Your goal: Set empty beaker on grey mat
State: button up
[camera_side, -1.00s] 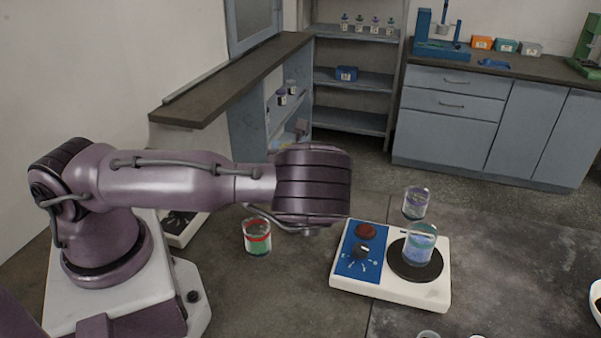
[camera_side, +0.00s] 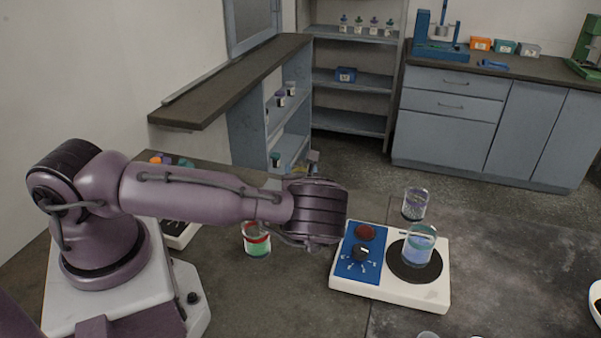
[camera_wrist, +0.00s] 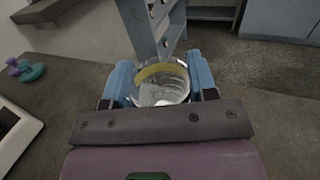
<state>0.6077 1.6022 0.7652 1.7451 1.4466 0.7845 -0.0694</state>
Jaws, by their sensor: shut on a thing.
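My gripper (camera_wrist: 160,84) is shut on a clear glass beaker (camera_wrist: 162,90) with a yellow band. In the wrist view the beaker sits between the two blue fingers, and no coloured contents show in it. In the side view my wrist hides most of the fingers and the held beaker, left of the white hotplate-like device. I cannot make out a grey mat in either view.
A red-banded beaker with green contents (camera_side: 257,245) stands below my forearm. A beaker with blue contents (camera_side: 419,248) stands on the white device's (camera_side: 390,290) black disc; another beaker (camera_side: 415,204) stands behind it. Shelves (camera_side: 350,120) rise at the back.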

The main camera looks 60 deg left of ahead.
jog(key=o, duration=1)
jog(key=shift+f, duration=0.1)
jog(key=shift+c, duration=0.2)
